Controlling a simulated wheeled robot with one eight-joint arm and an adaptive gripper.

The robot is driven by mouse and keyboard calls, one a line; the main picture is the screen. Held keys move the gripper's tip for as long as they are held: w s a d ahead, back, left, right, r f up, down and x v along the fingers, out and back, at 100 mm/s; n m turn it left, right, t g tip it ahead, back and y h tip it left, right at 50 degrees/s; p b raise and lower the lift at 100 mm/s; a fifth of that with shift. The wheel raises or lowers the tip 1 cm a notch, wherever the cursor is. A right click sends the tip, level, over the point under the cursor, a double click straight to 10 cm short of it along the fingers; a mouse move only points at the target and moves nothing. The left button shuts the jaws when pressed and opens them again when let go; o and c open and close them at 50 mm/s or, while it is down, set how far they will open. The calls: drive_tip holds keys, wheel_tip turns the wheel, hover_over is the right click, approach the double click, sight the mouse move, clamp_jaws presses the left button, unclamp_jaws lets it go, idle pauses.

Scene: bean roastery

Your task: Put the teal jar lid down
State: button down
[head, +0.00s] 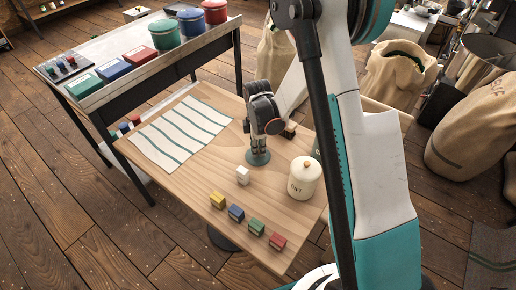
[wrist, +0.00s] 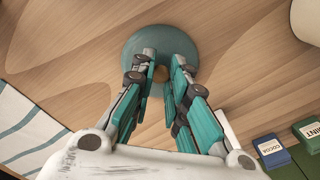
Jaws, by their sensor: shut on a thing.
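The teal jar lid (head: 258,159) is at the wooden table's surface, near the middle of the table in the head view; I cannot tell if it touches the wood. In the wrist view the lid (wrist: 136,45) is a round teal disc with a small tan knob (wrist: 161,74). My gripper (head: 259,148) points down from above and is shut on the lid at its knob. Its two fingers also show in the wrist view (wrist: 162,66), over the lid. The fingers partly hide the lid.
A cream canister (head: 304,183) stands right of the lid, and a white cube (head: 243,175) lies just left in front. Yellow (head: 217,200), blue (head: 236,213), green (head: 256,227) and red (head: 277,241) boxes line the front edge. A striped cloth (head: 180,134) covers the left side.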

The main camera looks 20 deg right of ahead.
drive_tip(key=c, duration=1.6)
unclamp_jaws()
drive_tip(key=shift+f, duration=0.1)
drive_tip(key=shift+o, duration=0.2)
drive_tip(key=s+r+m+t+p, duration=0.1)
drive_tip(key=s+r+m+p, duration=0.1)
drive_tip(key=r, duration=0.9)
drive_tip(key=s+r+m+t+p, duration=0.1)
drive_tip(key=s+r+m+p, duration=0.15)
drive_tip(key=r, duration=0.85)
drive_tip(key=s+r+m+t, duration=0.2)
drive_tip(key=s+r+m, duration=0.3)
drive_tip(key=s, duration=0.4)
drive_tip(key=s+r+m+t, duration=0.3)
drive_tip(key=s+r+m, duration=0.3)
drive_tip(key=s, duration=0.3)
drive_tip(key=shift+s+r+m, duration=0.15)
drive_tip(key=shift+s+m, duration=0.1)
drive_tip(key=shift+m, duration=0.1)
